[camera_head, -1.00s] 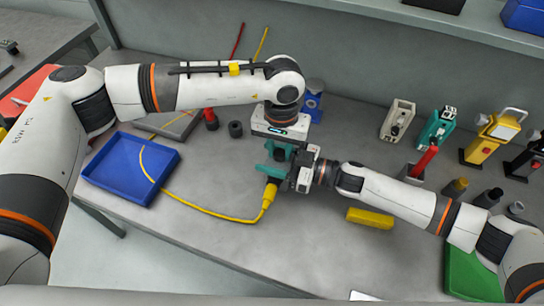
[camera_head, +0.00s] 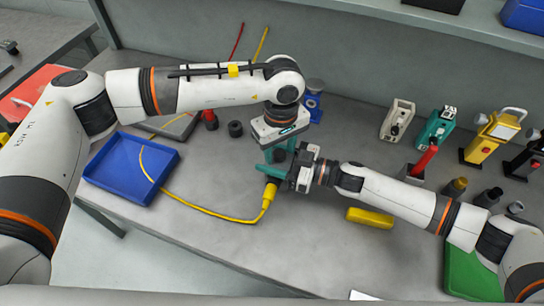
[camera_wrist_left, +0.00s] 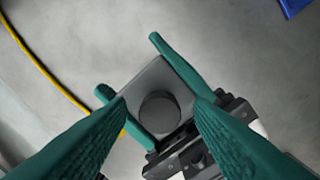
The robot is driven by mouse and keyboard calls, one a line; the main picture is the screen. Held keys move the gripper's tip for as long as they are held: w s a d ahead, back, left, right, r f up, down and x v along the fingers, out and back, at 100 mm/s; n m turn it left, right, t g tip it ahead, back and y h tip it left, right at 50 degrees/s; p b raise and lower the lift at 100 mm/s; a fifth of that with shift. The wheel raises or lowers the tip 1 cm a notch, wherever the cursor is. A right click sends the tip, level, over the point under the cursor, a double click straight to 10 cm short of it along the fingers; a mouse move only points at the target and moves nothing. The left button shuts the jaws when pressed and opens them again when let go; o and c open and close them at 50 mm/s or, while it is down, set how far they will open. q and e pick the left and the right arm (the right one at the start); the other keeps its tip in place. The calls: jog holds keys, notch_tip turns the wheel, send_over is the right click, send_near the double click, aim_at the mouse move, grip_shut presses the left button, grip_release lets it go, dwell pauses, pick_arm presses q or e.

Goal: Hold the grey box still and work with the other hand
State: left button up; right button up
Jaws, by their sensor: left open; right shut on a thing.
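The grey box (camera_wrist_left: 152,76) shows in the left wrist view as a square grey top with a round dark knob (camera_wrist_left: 160,110). My right gripper (camera_head: 274,173) is shut on it, its teal fingers along two sides of the box. My left gripper (camera_head: 280,152) is open just above the box, its fingertips left and right of the knob in the left wrist view. I cannot tell whether they touch it. In the head view the grippers mostly hide the box. A yellow plug (camera_head: 269,192) with a yellow cable (camera_head: 220,216) sits beside the right gripper.
A blue tray (camera_head: 112,190) lies at left with the cable across it. A yellow block (camera_head: 370,217) lies in front of my right arm. Several devices, including a yellow one (camera_head: 490,135), stand at the back right. The front middle of the bench is clear.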

pick_arm(q)
jog(key=n, duration=0.5)
jog(key=shift+n, duration=0.4)
jog(key=n, duration=1.4)
jog(key=c, duration=0.8)
jog(key=m, duration=0.6)
jog(key=shift+m, duration=0.3)
jog(key=m, duration=0.3)
